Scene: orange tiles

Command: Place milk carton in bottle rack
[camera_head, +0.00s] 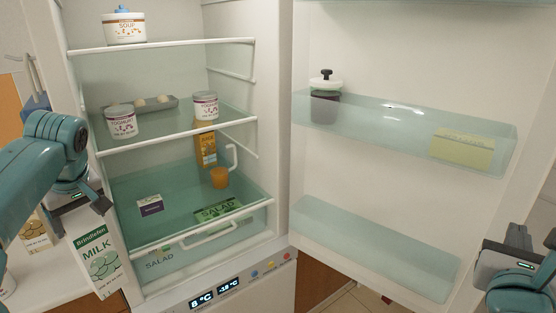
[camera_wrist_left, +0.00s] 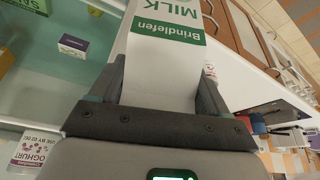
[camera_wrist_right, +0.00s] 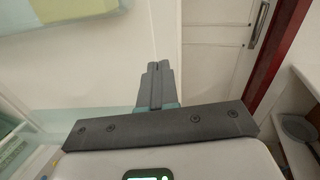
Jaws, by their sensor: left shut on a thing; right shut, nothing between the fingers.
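The milk carton (camera_head: 98,262) is white and green and hangs a little tilted at the lower left of the head view, in front of the open fridge. My left gripper (camera_head: 84,208) is shut on its top end. In the left wrist view the carton (camera_wrist_left: 163,62) sits between the two fingers. The bottle rack appears to be one of the clear door bins: the lower bin (camera_head: 375,250) is empty, and the upper bin (camera_head: 400,125) holds things. My right gripper (camera_wrist_right: 157,72) is shut and empty; in the head view it is at the lower right, near the door.
The upper bin holds a dark jar with a white lid (camera_head: 325,100) and a yellow-green pack (camera_head: 462,148). Fridge shelves hold yoghurt tubs (camera_head: 121,122) and a soup tub (camera_head: 124,27). The salad drawer (camera_head: 205,240) is below. A counter (camera_head: 50,272) lies at left.

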